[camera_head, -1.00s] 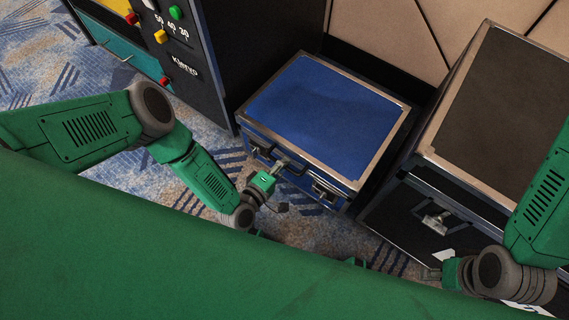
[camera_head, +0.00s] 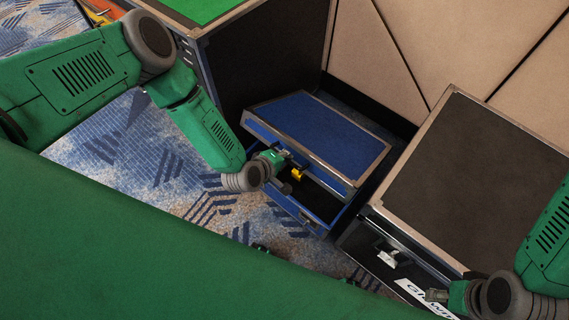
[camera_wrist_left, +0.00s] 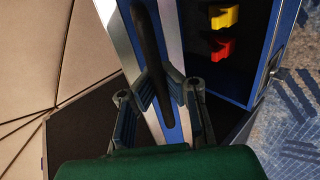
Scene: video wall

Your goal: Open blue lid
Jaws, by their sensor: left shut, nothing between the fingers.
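The blue lid (camera_head: 318,133) of the case is raised at its front edge, leaving a gap above the blue case body (camera_head: 301,213). A yellow piece (camera_head: 297,175) shows in the gap. In the left wrist view, the yellow piece (camera_wrist_left: 224,16) and a red piece (camera_wrist_left: 222,49) sit in the dark interior. My left gripper (camera_head: 290,166) is shut at the lid's front edge. The wrist view shows its fingers (camera_wrist_left: 159,88) beside the lid's dark handle (camera_wrist_left: 149,38). Contact is unclear. My right gripper (camera_head: 437,295) is at the lower right; its fingers are too small to judge.
A dark case (camera_head: 470,180) with metal edging stands close on the right. A tall black cabinet (camera_head: 270,60) with a green top stands behind left. Tan wall panels (camera_head: 440,40) close off the back. Patterned carpet (camera_head: 150,170) is open on the left.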

